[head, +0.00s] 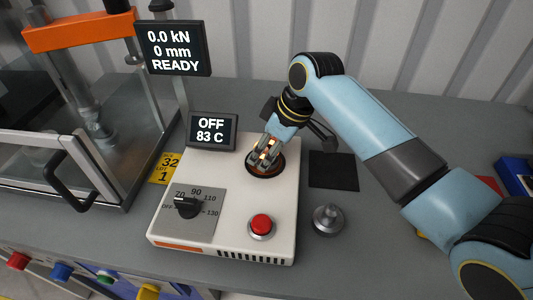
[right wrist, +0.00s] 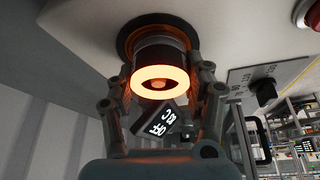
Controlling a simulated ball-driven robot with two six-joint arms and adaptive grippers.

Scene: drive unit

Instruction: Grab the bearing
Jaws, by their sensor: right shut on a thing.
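My right gripper (head: 265,156) reaches down to the round dark recess in the top of the white heater (head: 278,197). In the right wrist view my right gripper (right wrist: 163,72) has its fingers on both sides of the bearing, a ring with a bright orange glowing face (right wrist: 141,84). The gripper is shut on it. The ring is close to the recess; I cannot tell whether it still touches the heater. In the head view the fingers mostly hide the bearing, with orange glints between them. The heater display (head: 211,131) reads OFF 83 C. My left gripper is not in view.
A black knob (head: 187,207) and a red button (head: 261,225) are on the heater. A dark square pad (head: 334,171) and a metal round part (head: 327,219) lie to its right. A press with clear guards (head: 75,120) stands left; its display (head: 174,50) reads READY.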

